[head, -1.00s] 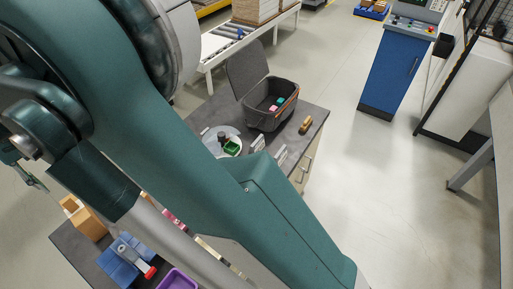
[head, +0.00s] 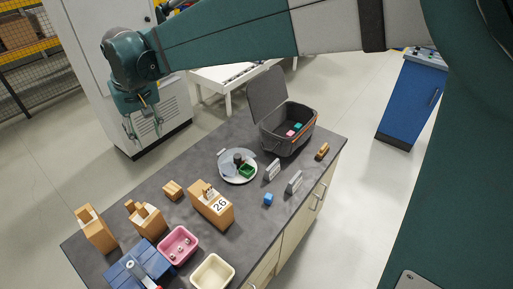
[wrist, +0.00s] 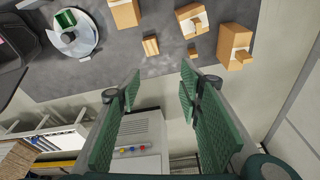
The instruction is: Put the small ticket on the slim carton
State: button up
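Several light-brown cartons stand on the dark table: one marked 26 (head: 217,210), a middle one (head: 148,222) and a far-left one (head: 98,234). I cannot tell for sure which is the slim carton. Two small pale upright cards, one farther back (head: 272,170) and one nearer (head: 294,183), stand right of the plate; the small ticket may be one of them, but I cannot tell. My gripper (head: 143,129) hangs beyond the table's back-left edge, apart from everything. In the wrist view my gripper (wrist: 160,77) is open with nothing between its fingers.
A round plate (head: 250,178) holds a green box and dark items. A grey open-lidded bin (head: 270,140) stands behind it.

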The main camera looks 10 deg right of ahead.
jog(key=s+d+r+m+t, duration=0.1)
jog(key=s+d, duration=0.2)
jog(key=d, duration=0.7)
jog(key=s+d+r+m+t, duration=0.1)
jog(key=s+d, duration=0.1)
jog(key=d, duration=0.7)
jog(key=s+d+r+m+t, duration=0.1)
jog(key=s+d+r, duration=0.15)
jog(key=d, duration=0.75)
jog(key=s+d+f+m, duration=0.1)
jog(key=s+d+f, duration=0.1)
jog(key=s+d, duration=0.3)
jog(key=s+d+f+m+t+h, duration=0.1)
jog(key=s+d+f, duration=0.2)
jog(key=s+d, duration=0.2)
jog(key=s+d+f+m+t, duration=0.1)
jog(key=s+d+f, duration=0.2)
jog(key=d, duration=0.5)
jog(key=shift+s, duration=0.9)
